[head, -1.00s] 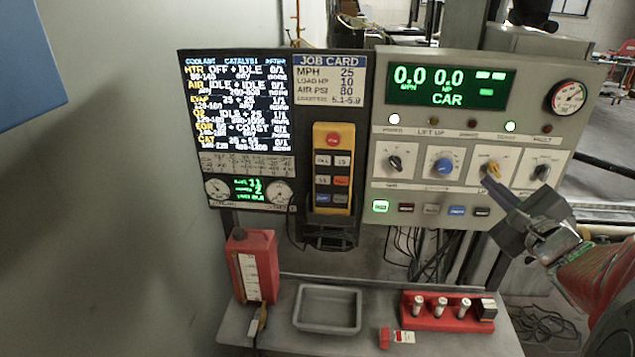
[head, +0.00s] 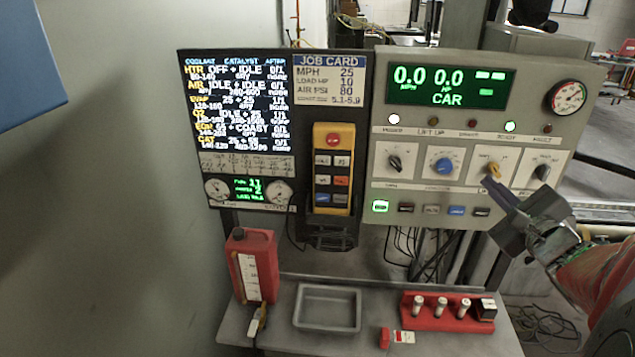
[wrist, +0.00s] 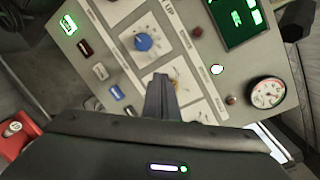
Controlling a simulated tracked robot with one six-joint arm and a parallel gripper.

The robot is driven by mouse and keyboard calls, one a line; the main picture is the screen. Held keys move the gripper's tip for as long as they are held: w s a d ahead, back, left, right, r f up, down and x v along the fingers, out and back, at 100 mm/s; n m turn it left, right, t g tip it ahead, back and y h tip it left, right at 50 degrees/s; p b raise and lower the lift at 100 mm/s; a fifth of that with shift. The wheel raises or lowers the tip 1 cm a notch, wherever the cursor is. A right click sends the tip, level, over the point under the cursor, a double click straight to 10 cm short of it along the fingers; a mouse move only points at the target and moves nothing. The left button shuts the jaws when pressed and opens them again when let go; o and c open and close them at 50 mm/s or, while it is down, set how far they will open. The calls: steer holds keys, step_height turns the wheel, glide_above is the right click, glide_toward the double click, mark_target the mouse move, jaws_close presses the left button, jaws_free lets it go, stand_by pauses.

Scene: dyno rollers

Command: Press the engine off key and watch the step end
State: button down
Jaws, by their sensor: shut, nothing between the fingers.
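The yellow hand pendant (head: 333,168) hangs upright between the two panels in the head view. It has a red round button (head: 333,140) on top and white, orange-red and blue keys (head: 323,199) below; their labels are too small to read, so I cannot tell which is engine off. My gripper (head: 490,185) is shut and empty. Its tips are in front of the right panel, just below the yellow knob (head: 494,170), well right of the pendant. In the wrist view my gripper (wrist: 160,82) points at the panel near that knob; contact is not clear.
The right panel's display (head: 448,86) reads 0.0, 0.0 and CAR. The left screen (head: 238,105) lists steps. Below, a bench holds a red jug (head: 252,265), a grey tray (head: 328,287) and a red vial rack (head: 448,327). The space before the pendant is clear.

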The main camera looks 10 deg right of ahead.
steer(key=s+a+f+n+g+y, duration=0.1)
steer(key=a+f+n+g+y, duration=0.2)
steer(key=a, duration=0.5)
steer(key=s+a+n+g+y, duration=0.1)
steer(key=a+n+y, duration=0.1)
steer(key=a+n, duration=0.45)
steer(key=s+a+f+n+g+y, duration=0.1)
steer(key=a+f+n+g+y, duration=0.15)
steer(key=a, duration=0.75)
steer(key=s+a+f+n+g, duration=0.3)
steer(key=s+a+n, duration=0.3)
steer(key=a, duration=0.1)
steer(key=s+d+f+n+g+h, duration=0.2)
steer(key=s+n+h, duration=0.3)
steer(key=s+n, duration=0.3)
steer(key=shift+s+d+n, duration=0.2)
steer(key=shift+s+n, duration=0.15)
steer(key=shift+n, duration=0.45)
steer(key=shift+h, duration=0.25)
